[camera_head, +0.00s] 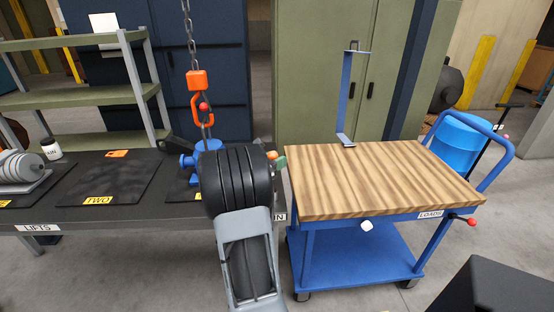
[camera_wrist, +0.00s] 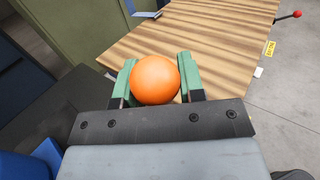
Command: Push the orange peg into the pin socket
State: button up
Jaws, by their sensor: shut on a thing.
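The orange peg shows in the wrist view as a round orange knob (camera_wrist: 155,80); its shaft is hidden. My gripper (camera_wrist: 157,82) has green-padded fingers closed on either side of the knob and holds it. In the head view, the peg's orange end (camera_head: 272,155) and a green finger show just past my black arm, between the dark table and the wooden-topped cart. I cannot make out the pin socket; my arm covers that part of the table. A partly covered label ending in "IN" (camera_head: 279,217) is on the table's edge there.
A chain with an orange hook (camera_head: 202,110) hangs over a blue fixture (camera_head: 208,150) just left of my arm. The cart's wooden top (camera_head: 380,180) is clear except for a blue upright bracket (camera_head: 346,100). A grey cylinder (camera_head: 20,168) lies far left on the dark table (camera_head: 130,205).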

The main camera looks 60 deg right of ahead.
jog(key=b, duration=0.4)
send_over(276, 188)
jog(key=shift+d+f, duration=0.15)
jog(key=shift+f, duration=2.75)
jog(key=shift+f+b, duration=1.9)
jog(key=shift+f, duration=0.4)
jog(key=o, duration=1.1)
jog(key=shift+c, duration=0.2)
jog(key=p+v, duration=0.1)
jog(key=v, duration=1.3)
jog(key=shift+r, duration=0.1)
jog(key=shift+d, duration=0.1)
jog(key=shift+p, duration=0.3)
